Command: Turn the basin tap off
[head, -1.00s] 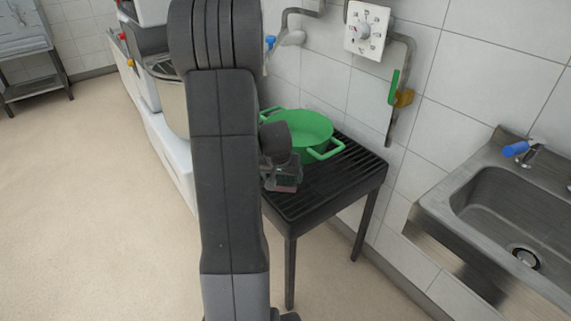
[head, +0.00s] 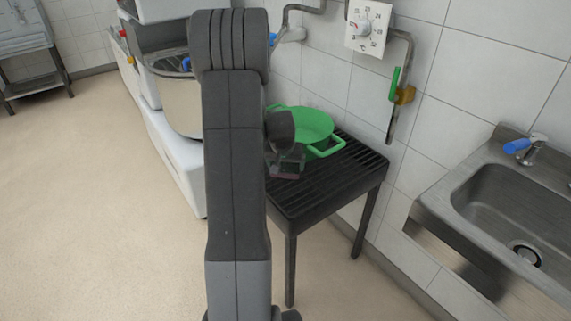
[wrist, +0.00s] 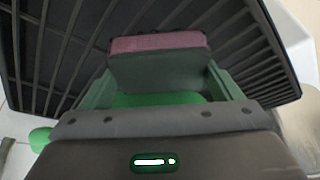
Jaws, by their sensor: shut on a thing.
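I cannot make out any running water. My gripper (head: 287,165) is far to the left of the tap, over the black slatted table. In the wrist view my gripper (wrist: 158,82) is shut on a block (wrist: 158,43) with a pink face and a grey-green side. In the head view my arm hides part of the gripper.
A green pot (head: 312,125) stands on the black slatted table (head: 312,195), beside my gripper. A white dial (head: 369,27) and a pipe with a green lever (head: 394,83) are on the tiled wall. White equipment stands behind my arm at the left. The floor at the left is clear.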

